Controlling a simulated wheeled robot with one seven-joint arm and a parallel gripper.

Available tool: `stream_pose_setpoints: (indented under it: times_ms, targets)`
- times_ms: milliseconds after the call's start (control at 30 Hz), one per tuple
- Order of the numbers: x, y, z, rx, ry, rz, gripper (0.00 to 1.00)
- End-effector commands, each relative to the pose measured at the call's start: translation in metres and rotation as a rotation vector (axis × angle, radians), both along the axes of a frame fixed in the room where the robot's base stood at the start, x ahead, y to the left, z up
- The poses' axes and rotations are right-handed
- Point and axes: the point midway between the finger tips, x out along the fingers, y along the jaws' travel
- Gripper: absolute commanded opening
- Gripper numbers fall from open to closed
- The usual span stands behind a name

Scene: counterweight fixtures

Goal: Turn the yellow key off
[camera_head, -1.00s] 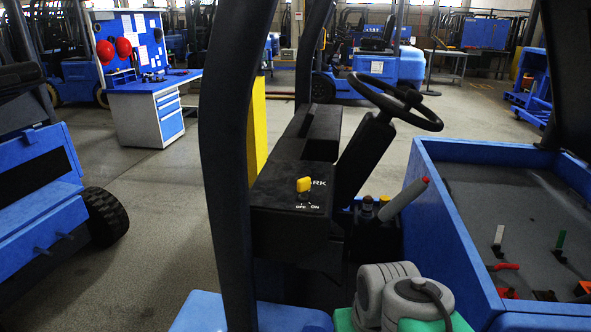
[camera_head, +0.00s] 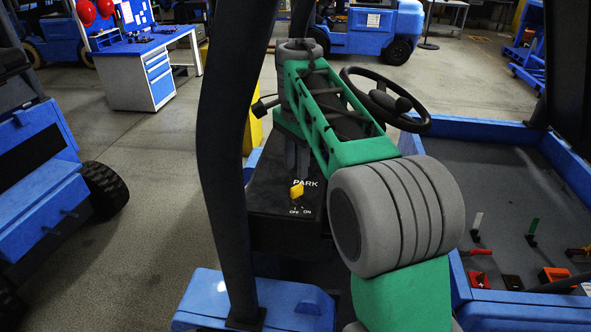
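The yellow key (camera_head: 297,190) sits in the switch on the black console (camera_head: 268,205), with OFF and ON printed below it and PARK above. Its yellow head stands up at a slight tilt; I cannot tell for sure which mark it is turned to. My gripper (camera_head: 297,165) hangs down from the end of my green and grey arm, with its grey fingers just above and behind the key in the picture. It looks apart from the key, though depth is hard to judge. Whether the fingers are open or shut is unclear.
A black steering wheel (camera_head: 387,100) stands beyond my arm. A thick dark post (camera_head: 232,170) rises left of the console. A blue-walled tray (camera_head: 500,285) with small levers lies to the right. A blue vehicle (camera_head: 45,190) stands at the left, with open floor between.

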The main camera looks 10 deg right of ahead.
Motion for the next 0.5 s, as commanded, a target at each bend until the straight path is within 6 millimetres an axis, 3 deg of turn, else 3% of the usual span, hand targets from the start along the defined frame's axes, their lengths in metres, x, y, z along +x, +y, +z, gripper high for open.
stream_pose_setpoints:
  times_ms: [133, 400, 500]
  targets:
    - [0.003, 0.001, -0.016, 0.002, 0.004, -0.023, 0.35]
    - [0.003, 0.001, -0.066, 0.002, 0.001, -0.019, 0.35]
    - [0.003, 0.001, -0.075, 0.001, -0.001, -0.019, 0.35]
